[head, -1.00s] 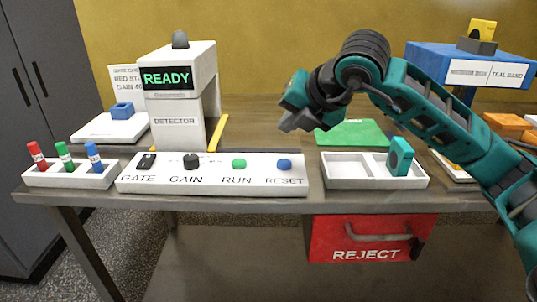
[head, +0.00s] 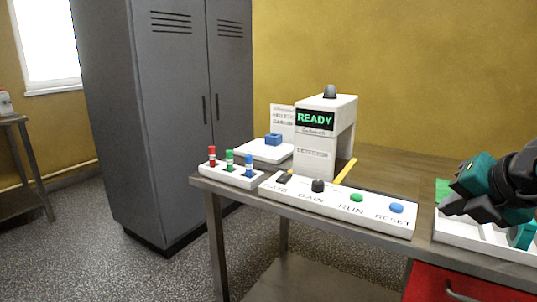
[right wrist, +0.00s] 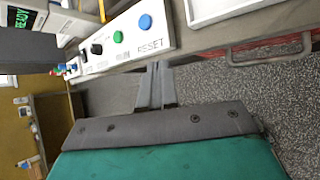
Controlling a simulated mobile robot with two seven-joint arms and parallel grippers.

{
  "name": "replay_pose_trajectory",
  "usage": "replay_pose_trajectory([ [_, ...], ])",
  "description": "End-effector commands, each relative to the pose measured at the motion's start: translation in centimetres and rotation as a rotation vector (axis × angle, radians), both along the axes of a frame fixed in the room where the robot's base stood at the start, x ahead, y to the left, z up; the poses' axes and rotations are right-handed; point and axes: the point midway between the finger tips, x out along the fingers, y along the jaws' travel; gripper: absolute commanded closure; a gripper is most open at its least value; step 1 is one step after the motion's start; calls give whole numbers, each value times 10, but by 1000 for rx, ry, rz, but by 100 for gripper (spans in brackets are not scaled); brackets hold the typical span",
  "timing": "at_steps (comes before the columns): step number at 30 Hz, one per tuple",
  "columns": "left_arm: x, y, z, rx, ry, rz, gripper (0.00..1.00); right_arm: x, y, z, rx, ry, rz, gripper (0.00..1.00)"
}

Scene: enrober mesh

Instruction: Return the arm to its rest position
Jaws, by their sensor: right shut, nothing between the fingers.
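My right gripper (head: 450,207) is at the right edge of the head view, its fingers pointing left. It appears beside the right end of the control panel (head: 335,212), in front of the white divided tray (head: 482,246). In the right wrist view its fingers (right wrist: 157,88) are together with nothing between them. They appear below the panel's front edge, against the floor. My left gripper is in neither view.
The detector (head: 315,160) shows READY on the worktable. A rack of red, green and blue vials (head: 231,178) stands at the table's left corner. The red REJECT drawer (head: 470,285) is below the table. A grey locker (head: 170,110) stands behind left, with open floor in front.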

Motion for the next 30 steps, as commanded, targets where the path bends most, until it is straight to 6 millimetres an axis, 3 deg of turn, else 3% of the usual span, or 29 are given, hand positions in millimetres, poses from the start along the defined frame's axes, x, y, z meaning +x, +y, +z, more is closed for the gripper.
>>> replay_pose_trajectory([
  [2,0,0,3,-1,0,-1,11,0,9,-5,22,16,34,100],
  [6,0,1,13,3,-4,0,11,-12,75,-35,222,103,289,100],
  [9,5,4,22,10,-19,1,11,-27,124,-46,418,137,454,100],
  [12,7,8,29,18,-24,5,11,-46,168,-44,676,142,581,100],
  [16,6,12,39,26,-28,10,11,-61,205,-26,1089,85,620,100],
  [20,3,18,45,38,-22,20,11,-54,205,-16,1490,-18,444,100],
  [23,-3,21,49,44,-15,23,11,-43,184,-33,1728,-89,166,100],
  [26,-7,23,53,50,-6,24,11,-39,157,-77,1875,-125,-204,100],
  [30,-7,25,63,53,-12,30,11,-69,127,-169,1912,-76,-766,100],
])
